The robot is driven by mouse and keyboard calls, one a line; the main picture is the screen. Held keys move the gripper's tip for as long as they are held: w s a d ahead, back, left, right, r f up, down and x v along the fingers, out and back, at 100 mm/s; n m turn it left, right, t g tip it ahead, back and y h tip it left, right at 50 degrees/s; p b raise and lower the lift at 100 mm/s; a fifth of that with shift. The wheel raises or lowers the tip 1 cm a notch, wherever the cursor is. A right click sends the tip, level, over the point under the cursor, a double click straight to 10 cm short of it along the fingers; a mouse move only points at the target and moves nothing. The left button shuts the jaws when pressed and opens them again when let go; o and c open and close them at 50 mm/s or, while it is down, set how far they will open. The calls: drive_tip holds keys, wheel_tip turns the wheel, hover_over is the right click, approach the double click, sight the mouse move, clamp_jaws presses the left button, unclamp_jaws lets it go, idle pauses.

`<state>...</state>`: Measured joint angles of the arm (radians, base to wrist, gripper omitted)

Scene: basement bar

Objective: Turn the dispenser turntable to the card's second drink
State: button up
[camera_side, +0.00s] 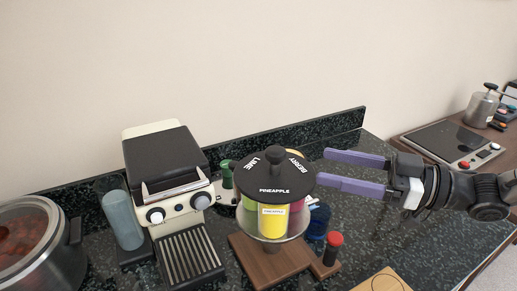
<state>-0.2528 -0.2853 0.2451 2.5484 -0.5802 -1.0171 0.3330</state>
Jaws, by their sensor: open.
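The dispenser turntable (274,174) has a round black lid with a centre knob. The lid reads LIME at upper left, BERRY at upper right and PINEAPPLE at the front. Below it, a yellow container (272,222) with a PINEAPPLE label faces the camera. A green container shows partly to its left; the others are mostly hidden. My gripper (321,167) comes in from the right with two purple fingers spread apart. They are empty, and their tips are close to the lid's right edge; I cannot tell whether they touch it. I cannot make out a drink card.
The turntable stands on a wooden board (246,262). A red-capped bottle (333,247) and a dark blue item (319,221) stand close on its right. A cream and black machine (165,170), a blue cylinder (122,220) and a steel pot (35,250) are to the left.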

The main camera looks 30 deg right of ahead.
sight(258, 168)
drive_tip(key=x, duration=1.3)
drive_tip(key=shift+w+a+r, duration=0.1)
drive_tip(key=shift+w+a, duration=0.1)
drive_tip(key=shift+c, duration=0.3)
clamp_jaws()
idle(0.7)
